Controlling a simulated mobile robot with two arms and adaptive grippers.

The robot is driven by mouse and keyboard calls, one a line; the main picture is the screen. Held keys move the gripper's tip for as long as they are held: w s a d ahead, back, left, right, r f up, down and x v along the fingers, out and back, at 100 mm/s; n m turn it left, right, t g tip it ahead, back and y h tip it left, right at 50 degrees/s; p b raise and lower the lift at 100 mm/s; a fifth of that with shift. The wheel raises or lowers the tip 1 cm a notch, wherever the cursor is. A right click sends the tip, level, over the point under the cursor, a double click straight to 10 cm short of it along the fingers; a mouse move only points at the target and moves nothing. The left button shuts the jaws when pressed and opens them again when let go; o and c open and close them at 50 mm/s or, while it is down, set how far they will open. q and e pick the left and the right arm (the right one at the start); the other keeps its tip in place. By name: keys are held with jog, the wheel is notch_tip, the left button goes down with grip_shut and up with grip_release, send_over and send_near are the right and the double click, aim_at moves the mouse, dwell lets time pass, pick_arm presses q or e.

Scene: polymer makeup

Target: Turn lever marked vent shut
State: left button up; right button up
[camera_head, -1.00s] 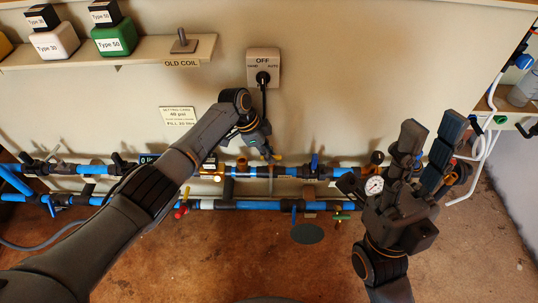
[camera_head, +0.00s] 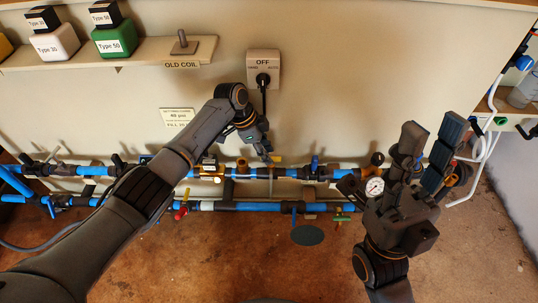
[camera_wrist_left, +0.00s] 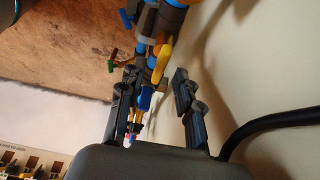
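No lever's vent marking is readable in these views. My left gripper (camera_wrist_left: 153,82) is open, with nothing visibly clamped; contact with the lever cannot be told. My right gripper (camera_head: 431,137) is open and empty, in front of the right end of the pipes.
A blue lever (camera_head: 314,163) stands right of the yellow one. A pressure gauge (camera_head: 374,186) is beside my right gripper. A switch box (camera_head: 263,69) with a black cable is above.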

pick_arm(q)
jog(key=v, duration=0.5)
jog(key=shift+a+r, duration=0.15)
jog(key=shift+s, duration=0.1)
